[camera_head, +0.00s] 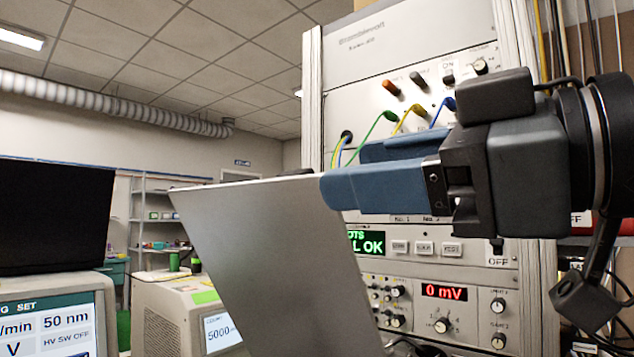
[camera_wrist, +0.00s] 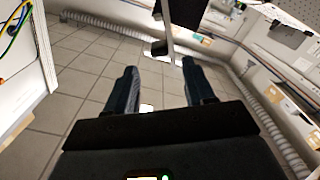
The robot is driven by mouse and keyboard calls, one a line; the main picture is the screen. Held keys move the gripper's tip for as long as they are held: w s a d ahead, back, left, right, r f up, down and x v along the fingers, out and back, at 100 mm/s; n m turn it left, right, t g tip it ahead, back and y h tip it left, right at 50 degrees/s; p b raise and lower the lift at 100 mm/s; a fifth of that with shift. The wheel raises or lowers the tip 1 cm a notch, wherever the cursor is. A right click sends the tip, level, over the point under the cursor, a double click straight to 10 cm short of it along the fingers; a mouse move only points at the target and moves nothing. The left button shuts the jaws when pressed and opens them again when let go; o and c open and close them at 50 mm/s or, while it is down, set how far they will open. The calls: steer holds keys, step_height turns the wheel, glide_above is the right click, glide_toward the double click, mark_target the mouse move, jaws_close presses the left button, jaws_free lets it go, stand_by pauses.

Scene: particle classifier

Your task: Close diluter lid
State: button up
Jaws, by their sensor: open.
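A flat grey panel, which looks like the diluter lid (camera_head: 268,262), stands raised and tilted in the lower middle of the head view. Its lower edge is out of view. My gripper (camera_head: 343,172) has blue fingers and comes in from the right. The near fingertip overlaps the panel's upper right corner in the picture; I cannot tell whether they touch. In the wrist view my gripper (camera_wrist: 160,76) is open, with nothing clearly held between the fingers. A thin upright strip with a dark block shows beyond the fingertips there; I cannot tell if it is the lid.
An instrument rack (camera_head: 430,45) with knobs, coloured cables and displays stands behind my gripper. At the left are a dark screen (camera_head: 55,215) and a unit with a lit display (camera_head: 50,325). Another boxy unit (camera_head: 165,310) stands behind the panel. Open floor (camera_wrist: 70,80) shows in the wrist view.

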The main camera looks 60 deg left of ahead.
mark_target(305, 170)
steer(key=shift+p+x, duration=0.45)
steer(key=shift+x, duration=3.1)
steer(key=shift+f, duration=0.1)
steer(key=shift+w, duration=0.1)
jaws_close()
